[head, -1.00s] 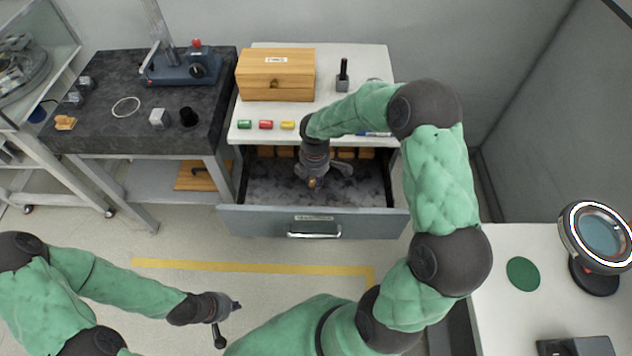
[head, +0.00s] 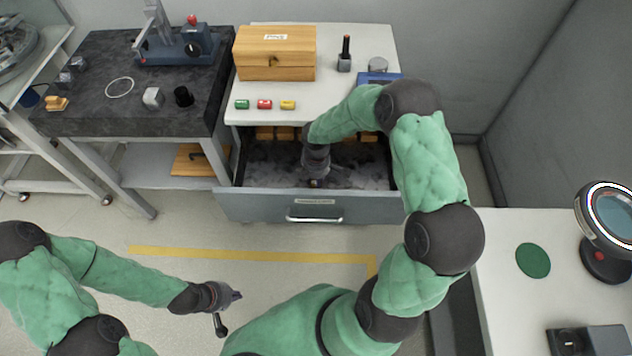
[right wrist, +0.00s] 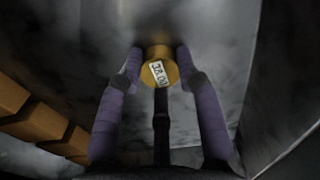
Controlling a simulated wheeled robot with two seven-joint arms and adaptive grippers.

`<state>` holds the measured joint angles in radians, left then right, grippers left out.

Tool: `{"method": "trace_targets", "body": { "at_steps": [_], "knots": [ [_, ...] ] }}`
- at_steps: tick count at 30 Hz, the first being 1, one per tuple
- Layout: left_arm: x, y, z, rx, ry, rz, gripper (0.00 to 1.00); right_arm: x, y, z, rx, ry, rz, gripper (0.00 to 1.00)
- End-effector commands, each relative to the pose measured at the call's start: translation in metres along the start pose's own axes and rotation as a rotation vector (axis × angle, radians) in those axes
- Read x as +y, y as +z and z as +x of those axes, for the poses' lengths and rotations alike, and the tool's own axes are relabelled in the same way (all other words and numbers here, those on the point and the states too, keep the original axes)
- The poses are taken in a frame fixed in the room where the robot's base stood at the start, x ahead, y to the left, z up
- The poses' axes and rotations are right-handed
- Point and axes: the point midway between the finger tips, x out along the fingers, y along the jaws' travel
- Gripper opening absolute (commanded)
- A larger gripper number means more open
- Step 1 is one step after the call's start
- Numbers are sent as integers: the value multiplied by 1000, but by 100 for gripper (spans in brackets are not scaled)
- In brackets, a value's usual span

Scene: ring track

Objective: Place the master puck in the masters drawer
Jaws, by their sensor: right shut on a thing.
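The masters drawer (head: 250,207) is pulled open under the white bench, with a dark grey mottled lining. My right gripper (head: 315,182) reaches down into it, close to the inside of the front panel. In the right wrist view its purple-grey fingers (right wrist: 159,68) are shut on the master puck (right wrist: 152,53), a brass-coloured cylinder with a white number label. The puck is low over the drawer's lining; whether it touches is unclear. In the head view it is mostly hidden by the gripper. My left gripper (head: 229,310) is empty and open above the floor, its fingers apart.
Wooden blocks (head: 265,133) line the drawer's back. On the bench stand a wooden box (head: 275,60) and green, red and yellow pieces (head: 264,104). A dark stone table (head: 70,110) is at left; a white table (head: 500,290) with a magnifier (head: 607,225) is at right.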

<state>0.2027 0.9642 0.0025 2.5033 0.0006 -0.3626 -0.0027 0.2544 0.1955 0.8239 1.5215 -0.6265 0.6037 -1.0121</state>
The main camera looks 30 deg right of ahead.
Motion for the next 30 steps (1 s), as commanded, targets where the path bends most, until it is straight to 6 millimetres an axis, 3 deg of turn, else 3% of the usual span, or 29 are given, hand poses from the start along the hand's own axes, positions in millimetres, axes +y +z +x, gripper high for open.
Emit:
{"method": "trace_targets", "body": {
  "at_steps": [8,9,11,12,23,30],
  "knots": [
    [0,0,1,0,0,0,0,0,0,1,0,1,0,0],
    [0,0,1,0,0,0,0,0,0,2,0,0,0,38],
    [0,0,0,0,0,0,0,0,0,1,0,0,0,55],
    [0,0,0,0,0,0,0,0,0,1,0,0,0,59],
    [0,0,-1,0,0,0,0,0,0,-1,0,1,0,59],
    [6,0,-17,0,0,0,0,1,0,-36,1,5,1,59]
  ]
}}
